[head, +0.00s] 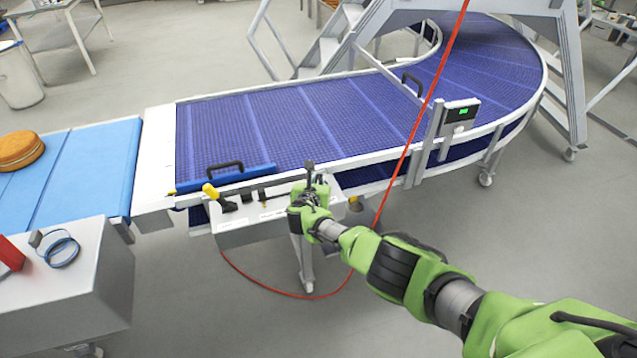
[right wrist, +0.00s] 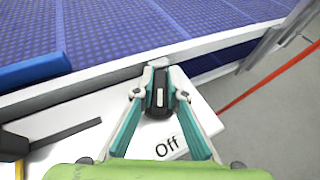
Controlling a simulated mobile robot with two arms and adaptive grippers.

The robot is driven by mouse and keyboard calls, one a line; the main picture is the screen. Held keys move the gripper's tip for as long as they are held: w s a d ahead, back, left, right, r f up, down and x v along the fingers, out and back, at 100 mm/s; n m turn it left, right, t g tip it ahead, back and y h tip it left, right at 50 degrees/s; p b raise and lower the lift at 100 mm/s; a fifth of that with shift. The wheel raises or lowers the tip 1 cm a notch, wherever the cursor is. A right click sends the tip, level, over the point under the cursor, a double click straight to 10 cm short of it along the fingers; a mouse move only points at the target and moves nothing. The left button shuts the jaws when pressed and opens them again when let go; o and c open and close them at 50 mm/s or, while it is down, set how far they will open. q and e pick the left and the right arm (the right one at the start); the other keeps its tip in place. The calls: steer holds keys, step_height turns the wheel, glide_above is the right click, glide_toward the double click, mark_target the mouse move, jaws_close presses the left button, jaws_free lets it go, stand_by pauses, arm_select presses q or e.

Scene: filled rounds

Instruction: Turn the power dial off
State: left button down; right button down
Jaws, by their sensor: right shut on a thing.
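The power dial (right wrist: 158,103) is a black knob with a pale line on it, on the white top of the control box (head: 245,234). The word "Off" (right wrist: 167,146) is printed below it in the right wrist view. My right gripper (right wrist: 159,80) is shut on the dial, with one finger on each side. In the head view, my right gripper (head: 309,193) is at the right end of the box and hides the dial. The dial's lower part is visible between the fingers, its far end partly hidden. My left gripper is not in view.
A blue curved conveyor (head: 290,120) runs behind the box. A red cable (head: 408,145) hangs close on the right. A grey cabinet (head: 95,290) stands front left.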

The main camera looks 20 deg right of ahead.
steer(key=shift+m, duration=0.3)
steer(key=c, duration=2)
jaws_free()
steer(key=shift+c, duration=0.2)
steer(key=shift+a, duration=0.1)
steer(key=shift+v, duration=0.85)
steer(key=v, duration=1)
